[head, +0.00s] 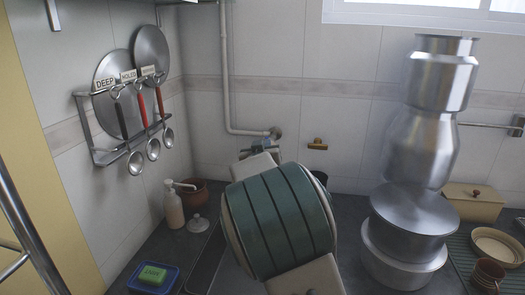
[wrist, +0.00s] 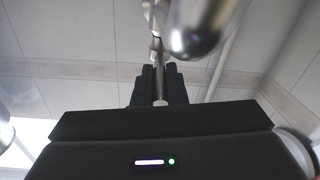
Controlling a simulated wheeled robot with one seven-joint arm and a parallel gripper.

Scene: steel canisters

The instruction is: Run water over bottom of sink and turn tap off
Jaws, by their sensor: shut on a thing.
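In the wrist view, my gripper (wrist: 160,82) has its two black fingers closed on a thin metal part, which looks like the tap's handle (wrist: 157,55). A shiny rounded metal part of the tap (wrist: 195,30) hangs just above and to the right of the fingers. In the head view, my green-and-white arm covers the middle, hiding my gripper and most of the tap. Part of the sink (head: 207,262) shows as a dark edge left of my arm; its bottom is mostly hidden. I cannot see whether water runs.
A tall stack of steel canisters (head: 408,215) stands close on the right. A soap bottle (head: 174,207), a brown pot (head: 196,192) and a green sponge on a blue tray (head: 153,276) are on the left. A ladle rack (head: 125,120) juts from the left wall.

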